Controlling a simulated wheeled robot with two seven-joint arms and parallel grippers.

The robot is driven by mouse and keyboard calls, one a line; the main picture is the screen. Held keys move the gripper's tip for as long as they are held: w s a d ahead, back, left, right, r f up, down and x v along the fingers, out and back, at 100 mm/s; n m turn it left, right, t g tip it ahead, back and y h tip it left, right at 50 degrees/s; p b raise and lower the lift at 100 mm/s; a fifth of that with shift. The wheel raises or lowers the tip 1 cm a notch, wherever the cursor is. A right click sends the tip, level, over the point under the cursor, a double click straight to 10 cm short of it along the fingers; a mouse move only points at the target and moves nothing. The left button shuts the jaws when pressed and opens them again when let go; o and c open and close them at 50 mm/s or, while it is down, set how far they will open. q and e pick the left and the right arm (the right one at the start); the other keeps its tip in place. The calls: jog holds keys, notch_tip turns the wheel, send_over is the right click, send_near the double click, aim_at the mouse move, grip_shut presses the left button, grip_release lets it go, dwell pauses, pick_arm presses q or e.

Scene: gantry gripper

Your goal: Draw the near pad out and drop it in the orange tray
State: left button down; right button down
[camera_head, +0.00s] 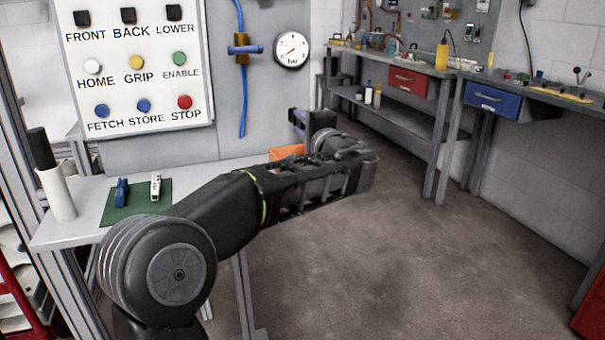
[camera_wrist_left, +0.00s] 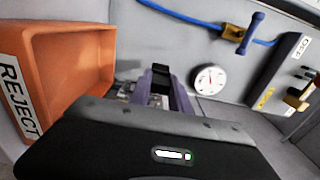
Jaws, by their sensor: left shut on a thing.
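My left gripper (camera_head: 299,120) is at the far end of my left arm, past the bench's right end; the wrist partly hides it. In the head view only a strip of the tray (camera_head: 287,152) shows, below the gripper. My right gripper is not in view.
A panel with labelled buttons (camera_head: 135,62) and a gauge (camera_head: 291,50) are on the wall behind. A green mat (camera_head: 135,205) with two small items and a white cylinder (camera_head: 56,193) are on the bench's left. Open floor lies right.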

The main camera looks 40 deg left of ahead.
pick_arm(q)
jog(key=shift+f+b, duration=0.9)
jog(key=shift+f, duration=0.95)
jog(key=c, duration=1.1)
grip_release()
jog(key=v, duration=0.7)
jog(key=shift+s+d+r, duration=0.1)
jog(key=shift+s+d, duration=0.1)
jog(key=shift+d, duration=0.2)
